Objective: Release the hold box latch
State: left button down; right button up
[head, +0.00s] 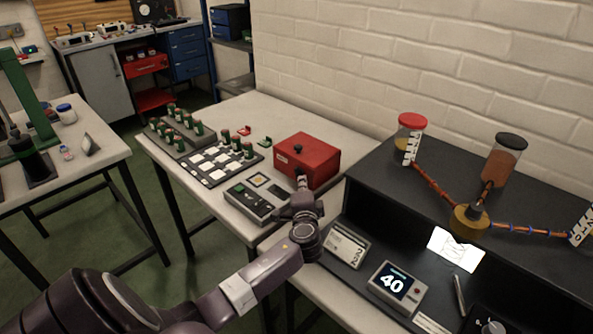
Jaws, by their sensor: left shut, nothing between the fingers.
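The red box (308,157), which I take to be the hold box, sits on the white table against the brick wall. It is closed and has a dark round knob on its upper left part. My left gripper (301,181) is shut and empty, with its fingertips at the front face of the box. I cannot tell whether the tips touch the box. The latch itself is not clear; the gripper covers part of the front face. My right gripper is not in view.
A grey device with a green display (249,203) lies left of my gripper. A checkered board (212,163) and a rack of green cylinders (180,135) stand further left.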

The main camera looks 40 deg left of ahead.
pick_arm(q)
jog(key=shift+s, duration=0.1)
jog(key=v, duration=1.1)
jog(key=shift+s+d, duration=0.3)
